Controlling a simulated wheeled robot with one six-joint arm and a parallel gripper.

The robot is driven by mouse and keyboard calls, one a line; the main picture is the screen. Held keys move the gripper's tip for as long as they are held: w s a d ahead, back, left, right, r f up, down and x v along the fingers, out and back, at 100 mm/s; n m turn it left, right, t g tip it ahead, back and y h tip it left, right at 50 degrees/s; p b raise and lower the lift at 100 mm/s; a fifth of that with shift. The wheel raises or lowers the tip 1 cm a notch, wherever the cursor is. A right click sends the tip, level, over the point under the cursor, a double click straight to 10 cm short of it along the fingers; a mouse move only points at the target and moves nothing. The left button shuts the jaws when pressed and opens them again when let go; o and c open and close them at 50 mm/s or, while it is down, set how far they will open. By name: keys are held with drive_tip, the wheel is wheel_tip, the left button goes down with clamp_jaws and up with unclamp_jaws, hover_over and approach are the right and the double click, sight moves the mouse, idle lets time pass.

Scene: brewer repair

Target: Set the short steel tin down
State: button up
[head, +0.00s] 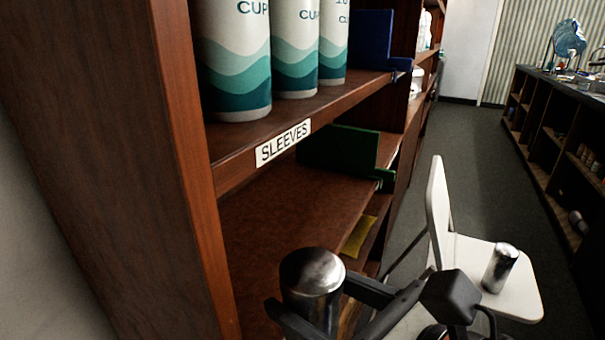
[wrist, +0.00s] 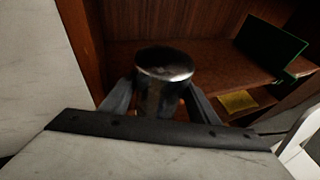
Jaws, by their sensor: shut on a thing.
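A short steel tin (head: 312,285) with a domed, shiny lid stands upright in my gripper (head: 318,305), at the bottom middle of the head view. In the wrist view the tin (wrist: 163,85) sits between the two fingers of my gripper (wrist: 160,100), which are shut on it. The tin is in front of the open brown shelf (head: 260,215) below the "SLEEVES" label. Its lower part is hidden, so I cannot tell whether it touches the shelf. A second steel tin (head: 500,267) stands on a white chair (head: 470,265) to the right.
The shelf's near part is bare. A green bookend (head: 340,150) stands farther back on it, and a yellow item (head: 358,236) lies on a lower shelf. Cup sleeve tubes (head: 233,60) and a blue bookend (head: 372,38) stand above. A wooden side panel (head: 185,170) bounds the shelf's left.

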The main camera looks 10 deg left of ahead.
drive_tip(key=shift+w+a+r+x, duration=0.15)
drive_tip(key=shift+r+x, duration=0.35)
drive_tip(key=shift+x, duration=2.6)
drive_tip(key=shift+w+a+r+x, duration=0.15)
drive_tip(key=shift+r+x, duration=0.35)
drive_tip(key=shift+x, duration=2.55)
drive_tip(key=shift+s+a+r+x, duration=0.15)
drive_tip(key=shift+r+x, duration=0.3)
drive_tip(key=shift+x, duration=2.65)
drive_tip(key=shift+w+f, duration=0.1)
drive_tip(key=shift+f, duration=0.05)
drive_tip(key=o, duration=1.3)
drive_tip(key=shift+o, duration=0.2)
drive_tip(key=shift+r, duration=0.2)
drive_tip(key=v, duration=1.2)
drive_tip(key=shift+w, duration=0.1)
